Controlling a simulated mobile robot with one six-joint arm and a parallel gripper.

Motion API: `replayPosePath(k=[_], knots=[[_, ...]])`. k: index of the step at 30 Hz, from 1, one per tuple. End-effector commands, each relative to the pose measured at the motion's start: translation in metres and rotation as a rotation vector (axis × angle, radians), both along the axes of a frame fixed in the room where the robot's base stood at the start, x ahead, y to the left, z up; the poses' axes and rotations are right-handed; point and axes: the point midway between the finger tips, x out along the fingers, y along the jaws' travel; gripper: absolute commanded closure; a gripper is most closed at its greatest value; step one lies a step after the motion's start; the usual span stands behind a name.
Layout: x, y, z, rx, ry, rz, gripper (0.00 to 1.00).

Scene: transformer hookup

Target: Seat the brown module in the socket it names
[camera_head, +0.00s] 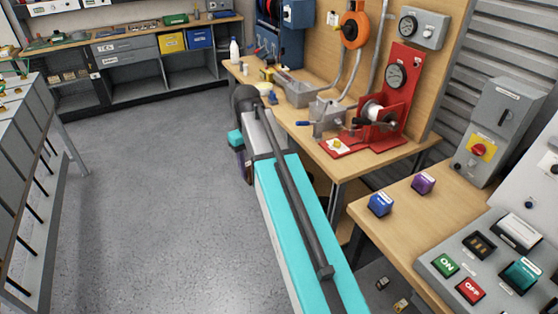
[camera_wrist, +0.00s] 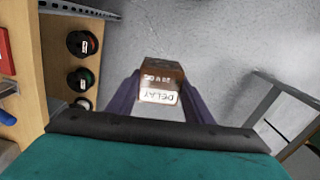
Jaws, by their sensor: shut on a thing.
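The brown module (camera_wrist: 162,72) is between the two purple fingers of my gripper (camera_wrist: 160,86) in the wrist view. My gripper is shut on it. A white label on the module reads DELAY, appearing upside down, with smaller print above it. In the head view, my wrist and part of a purple finger show over the floor left of the workbench, but the module cannot be made out there. A grey control panel (camera_head: 437,254) stands at the right of that view, apart from my gripper. It has a dark socket-like recess (camera_head: 480,244); its label is unreadable.
A blue module (camera_head: 381,205) and a purple module (camera_head: 424,183) stand on the wooden table left of the panel. The panel also bears a teal block (camera_head: 521,275), a green ON button (camera_head: 445,264) and a red OFF button (camera_head: 470,290). Open floor lies left of my arm.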

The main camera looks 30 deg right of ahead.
Motion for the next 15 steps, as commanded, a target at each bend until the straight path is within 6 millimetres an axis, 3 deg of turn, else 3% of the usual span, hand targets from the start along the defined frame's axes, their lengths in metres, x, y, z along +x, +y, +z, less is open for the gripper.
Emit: replayPosePath(k=[1, 6, 10, 15], knots=[[0.001, 0.019, 0.0, 0.0, 0.0, 0.054, 0.78], [0.001, 0.066, -0.001, 0.0, 0.0, 0.213, 0.78], [0.001, 0.091, -0.001, 0.0, 0.0, 0.295, 0.78], [0.0, 0.104, -0.001, 0.0, 0.0, 0.342, 0.78]])
